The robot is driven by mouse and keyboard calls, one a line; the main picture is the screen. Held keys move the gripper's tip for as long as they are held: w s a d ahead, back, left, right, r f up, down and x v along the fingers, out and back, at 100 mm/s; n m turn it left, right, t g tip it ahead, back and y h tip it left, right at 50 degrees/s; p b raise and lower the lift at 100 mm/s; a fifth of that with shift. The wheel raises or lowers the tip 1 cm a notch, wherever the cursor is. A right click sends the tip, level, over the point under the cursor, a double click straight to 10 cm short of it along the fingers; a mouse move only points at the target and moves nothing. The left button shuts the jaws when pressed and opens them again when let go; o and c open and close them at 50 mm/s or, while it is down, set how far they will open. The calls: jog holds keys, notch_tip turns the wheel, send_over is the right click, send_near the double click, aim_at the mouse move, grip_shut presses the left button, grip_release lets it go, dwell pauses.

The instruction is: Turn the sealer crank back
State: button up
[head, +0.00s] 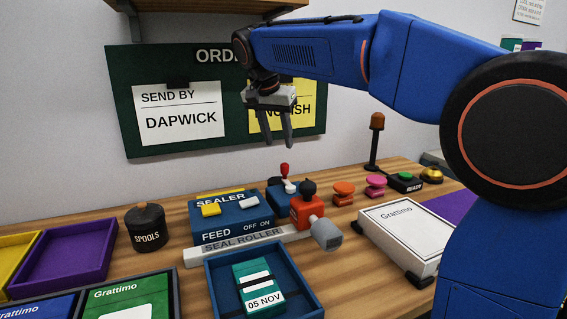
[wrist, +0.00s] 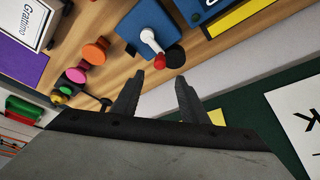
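The sealer (head: 232,222) is a blue box on the bench with a yellow switch and a pale switch, labelled FEED and OFF ON. Its crank, a white arm with a red knob (head: 285,169), sits on a blue block (head: 280,201) behind its right side. In the wrist view the white crank arm (wrist: 149,39) runs over the block toward the red knob (wrist: 160,62), beside a dark disc. My gripper (head: 277,142) is open and empty, above the crank and apart from it. In the wrist view the knob lies just beyond the gap between my fingertips (wrist: 158,84).
An orange-red device (head: 306,208) with a black knob and grey cylinder stands in front of the crank. Orange (head: 343,191) and pink (head: 375,186) spools and a lamp post (head: 375,145) are to the right. A green order board (head: 185,148) hangs behind.

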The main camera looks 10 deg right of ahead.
aim_at(284, 164)
jog(key=x, duration=0.9)
jog(key=shift+w+f, duration=0.1)
jog(key=shift+f, duration=0.25)
grip_shut()
